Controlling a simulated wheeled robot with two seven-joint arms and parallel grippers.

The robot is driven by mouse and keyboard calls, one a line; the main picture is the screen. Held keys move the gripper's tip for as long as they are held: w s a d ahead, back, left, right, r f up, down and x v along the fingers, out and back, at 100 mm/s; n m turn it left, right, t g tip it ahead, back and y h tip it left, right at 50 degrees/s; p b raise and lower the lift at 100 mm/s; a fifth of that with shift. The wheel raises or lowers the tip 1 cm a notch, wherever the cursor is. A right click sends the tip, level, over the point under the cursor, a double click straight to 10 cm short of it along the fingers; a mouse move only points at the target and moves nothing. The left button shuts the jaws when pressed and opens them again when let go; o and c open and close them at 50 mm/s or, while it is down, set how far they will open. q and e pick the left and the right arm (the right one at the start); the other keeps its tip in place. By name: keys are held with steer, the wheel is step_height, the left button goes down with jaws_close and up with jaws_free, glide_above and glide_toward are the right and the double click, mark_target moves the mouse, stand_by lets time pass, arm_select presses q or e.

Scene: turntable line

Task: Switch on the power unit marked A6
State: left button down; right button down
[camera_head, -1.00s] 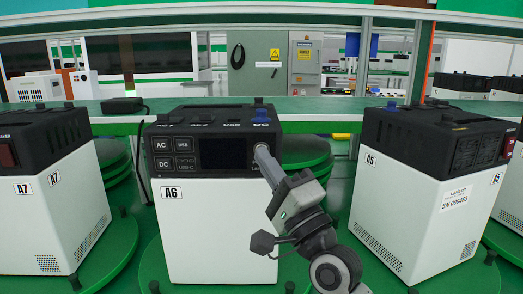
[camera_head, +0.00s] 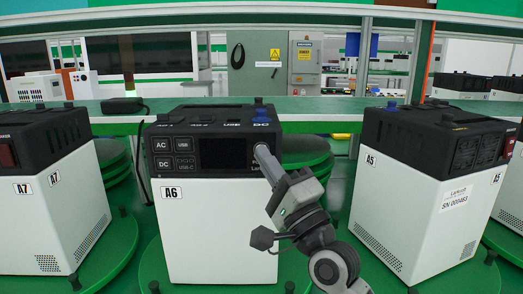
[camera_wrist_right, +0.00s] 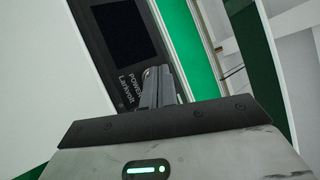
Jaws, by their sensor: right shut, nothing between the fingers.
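The power unit marked A6 (camera_head: 215,225) stands upright in the middle of the head view, a white box with a black top and front panel. Its panel has AC, USB, DC and USB-C buttons at the left and a dark screen (camera_head: 223,154). My right gripper (camera_head: 262,150) is shut and empty, its tips at the right end of the panel. In the right wrist view the shut fingers (camera_wrist_right: 155,85) cover the spot beside the "POWER" lettering (camera_wrist_right: 133,86), so the power button is hidden. Contact cannot be told. My left gripper is out of view.
Unit A7 (camera_head: 50,215) stands at the left and unit A5 (camera_head: 410,215) at the right, each on a green turntable. A green shelf (camera_head: 330,108) with a black adapter (camera_head: 122,105) runs behind. A gap lies between A6 and A5.

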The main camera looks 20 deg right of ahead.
steer(key=shift+w+d, duration=0.1)
steer(key=shift+w, duration=0.25)
stand_by(0.7)
steer(key=shift+s, duration=0.15)
steer(key=shift+s+a+p, duration=0.2)
steer(key=shift+s+p, duration=0.1)
steer(key=shift+s, duration=0.3)
steer(key=s, duration=0.2)
steer(key=s+a+p, duration=0.1)
steer(key=s, duration=0.1)
steer(key=shift+s+a+p, duration=0.2)
steer(key=shift+s+p, duration=0.1)
steer(key=shift+s, duration=0.1)
stand_by(0.6)
